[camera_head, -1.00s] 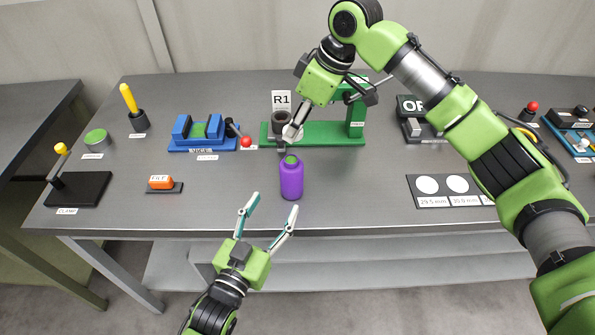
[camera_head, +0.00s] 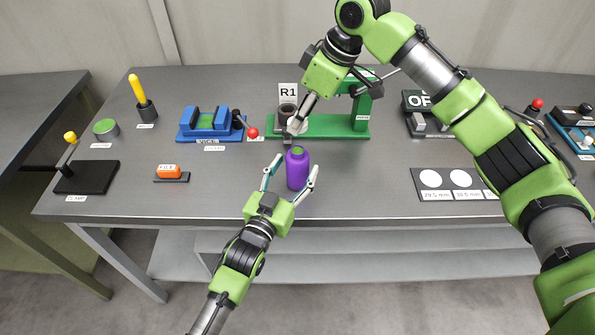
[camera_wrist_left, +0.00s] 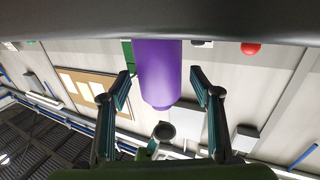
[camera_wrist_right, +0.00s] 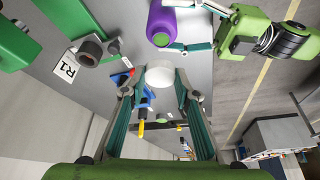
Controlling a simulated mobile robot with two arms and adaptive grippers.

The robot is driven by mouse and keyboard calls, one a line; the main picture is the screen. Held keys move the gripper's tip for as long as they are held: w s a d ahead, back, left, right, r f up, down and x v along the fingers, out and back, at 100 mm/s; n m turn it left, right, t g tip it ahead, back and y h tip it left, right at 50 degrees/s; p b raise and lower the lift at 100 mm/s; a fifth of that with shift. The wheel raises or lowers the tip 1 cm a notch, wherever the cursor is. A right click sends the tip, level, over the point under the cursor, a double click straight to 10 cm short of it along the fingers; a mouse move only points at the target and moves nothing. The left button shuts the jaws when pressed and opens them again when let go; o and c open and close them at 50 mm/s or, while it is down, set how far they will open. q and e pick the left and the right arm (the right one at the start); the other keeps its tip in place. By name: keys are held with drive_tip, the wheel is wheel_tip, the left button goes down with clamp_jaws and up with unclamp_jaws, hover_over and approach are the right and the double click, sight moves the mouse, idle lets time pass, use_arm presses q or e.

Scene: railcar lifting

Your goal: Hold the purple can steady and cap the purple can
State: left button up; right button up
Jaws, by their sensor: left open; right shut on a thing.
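The purple can (camera_head: 297,171) stands upright near the front edge of the grey table, with a green circle at its top. My left gripper (camera_head: 296,165) is open, with one finger on each side of the can. In the left wrist view the purple can (camera_wrist_left: 158,72) lies between the spread fingers, with gaps on both sides. My right gripper (camera_wrist_right: 160,82) is shut on a white round cap (camera_wrist_right: 160,73). In the head view the right gripper (camera_head: 292,130) is behind and above the can, and the cap is partly hidden there.
A green stand (camera_head: 345,127) with a dark cup and an R1 sign (camera_head: 288,93) is behind the can. A blue vise (camera_head: 207,125) with a red-knobbed lever is to the left. Table around the can is clear.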

use_arm(q)
drive_tip(key=shift+x, duration=0.85)
drive_tip(key=shift+s, duration=0.1)
drive_tip(key=shift+c, duration=0.5)
clamp_jaws()
use_arm(e)
hover_over(297, 150)
drive_tip(key=d, duration=0.1)
drive_tip(key=shift+s+f, duration=0.1)
drive_tip(key=shift+f, duration=2.35)
drive_tip(key=shift+f, duration=0.9)
drive_tip(key=shift+f, duration=0.55)
